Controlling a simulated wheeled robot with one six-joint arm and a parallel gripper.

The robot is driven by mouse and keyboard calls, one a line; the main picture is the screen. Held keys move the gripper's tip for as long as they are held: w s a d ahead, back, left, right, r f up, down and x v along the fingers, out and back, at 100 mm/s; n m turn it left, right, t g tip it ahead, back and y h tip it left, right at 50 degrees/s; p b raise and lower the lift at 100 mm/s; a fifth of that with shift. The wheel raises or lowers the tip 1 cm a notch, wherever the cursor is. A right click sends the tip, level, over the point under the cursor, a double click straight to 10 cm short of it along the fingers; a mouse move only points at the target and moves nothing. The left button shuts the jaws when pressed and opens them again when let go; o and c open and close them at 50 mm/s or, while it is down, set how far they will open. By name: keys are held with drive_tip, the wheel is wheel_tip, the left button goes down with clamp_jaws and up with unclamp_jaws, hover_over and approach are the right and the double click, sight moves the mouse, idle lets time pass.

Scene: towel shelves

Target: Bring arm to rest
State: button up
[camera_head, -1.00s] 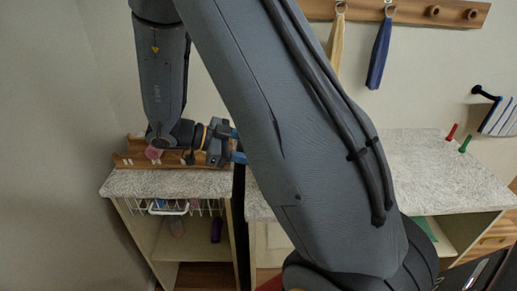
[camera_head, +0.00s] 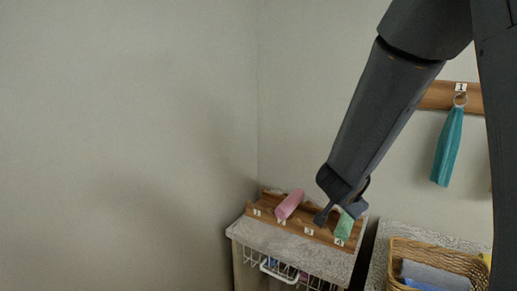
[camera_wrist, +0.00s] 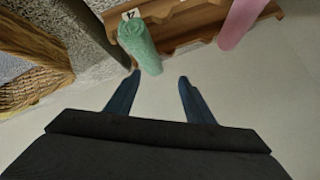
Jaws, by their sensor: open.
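My gripper (camera_wrist: 160,82) is open and empty in the wrist view, with bare wall behind the gap between its fingers. A green rolled towel (camera_wrist: 140,47) lies just beyond the left fingertip, in the rack at the label 4; in the head view it (camera_head: 344,227) is at the rack's right end. A pink rolled towel (camera_head: 289,204) lies further left in the same rack and also shows in the wrist view (camera_wrist: 240,22). In the head view my arm reaches down from the upper right, its wrist over the rack and partly hiding it.
The wooden numbered rack (camera_head: 266,216) stands on a speckled counter (camera_head: 275,238) above a wire basket (camera_head: 315,282). A wicker basket (camera_head: 445,258) with folded cloths is at right. A teal towel (camera_head: 448,146) hangs on the wall rail (camera_head: 437,95). Bare wall fills the left.

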drive_tip(key=s+a+n+y, duration=0.3)
drive_tip(key=s+a+n, duration=0.1)
drive_tip(key=a+n, duration=0.1)
drive_tip(key=s+f+n+g, duration=0.2)
drive_tip(key=s+n+g, duration=0.1)
drive_tip(key=s, duration=0.6)
drive_tip(key=s+f+n+g+y, duration=0.1)
drive_tip(key=s+f+n+g, duration=0.2)
drive_tip(key=s, duration=0.7)
drive_tip(key=shift+a+n+g, duration=0.2)
drive_tip(key=shift+n+g, duration=0.1)
drive_tip(key=shift+g, duration=0.5)
